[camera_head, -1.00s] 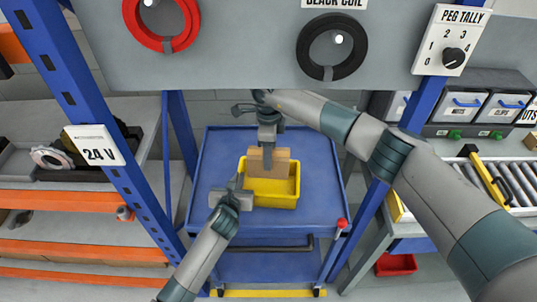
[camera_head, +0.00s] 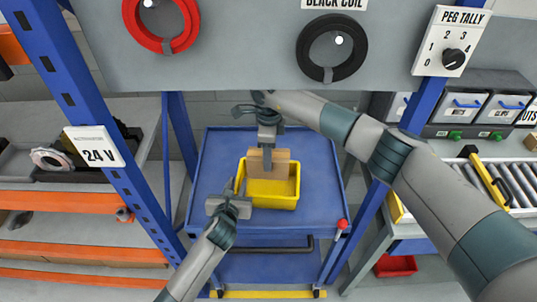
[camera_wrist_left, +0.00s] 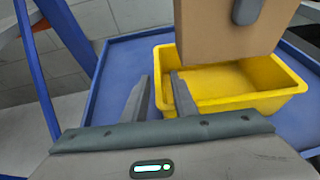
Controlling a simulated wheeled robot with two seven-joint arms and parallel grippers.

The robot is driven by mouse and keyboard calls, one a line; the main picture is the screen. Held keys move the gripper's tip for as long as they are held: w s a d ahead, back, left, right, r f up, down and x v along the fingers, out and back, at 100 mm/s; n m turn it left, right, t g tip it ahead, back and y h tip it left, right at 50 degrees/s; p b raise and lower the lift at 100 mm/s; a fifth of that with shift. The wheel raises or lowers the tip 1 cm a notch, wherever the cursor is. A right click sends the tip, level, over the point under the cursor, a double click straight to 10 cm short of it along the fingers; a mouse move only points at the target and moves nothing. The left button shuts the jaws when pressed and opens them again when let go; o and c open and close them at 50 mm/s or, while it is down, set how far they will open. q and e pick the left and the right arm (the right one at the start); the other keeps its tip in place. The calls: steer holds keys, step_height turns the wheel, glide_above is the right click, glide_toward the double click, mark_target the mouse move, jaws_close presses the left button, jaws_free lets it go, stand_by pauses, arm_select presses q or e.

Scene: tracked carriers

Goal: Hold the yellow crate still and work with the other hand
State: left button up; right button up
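The yellow crate (camera_head: 270,202) stands on the blue cart top and also shows in the left wrist view (camera_wrist_left: 235,103). My left gripper (camera_head: 236,188) is at the crate's left front corner. My right gripper (camera_head: 268,160) comes down from above, a grey finger lying against the face of a brown cardboard box (camera_head: 283,166). The box is over the crate's opening, also in the left wrist view (camera_wrist_left: 220,40); whether it touches the crate floor is unclear.
The blue cart (camera_head: 318,180) has free room around the crate. A blue rack post (camera_head: 85,100) stands left, with a 24 V sign (camera_head: 96,146). A panel with red (camera_head: 163,42) and black (camera_head: 332,75) coils hangs above. A roller conveyor (camera_head: 500,180) is at right.

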arm_select(q)
steer(key=v, duration=0.8)
steer(key=shift+s+r, duration=0.15)
steer(key=shift+s, duration=0.3)
arm_select(e)
steer(key=shift+s, duration=0.1)
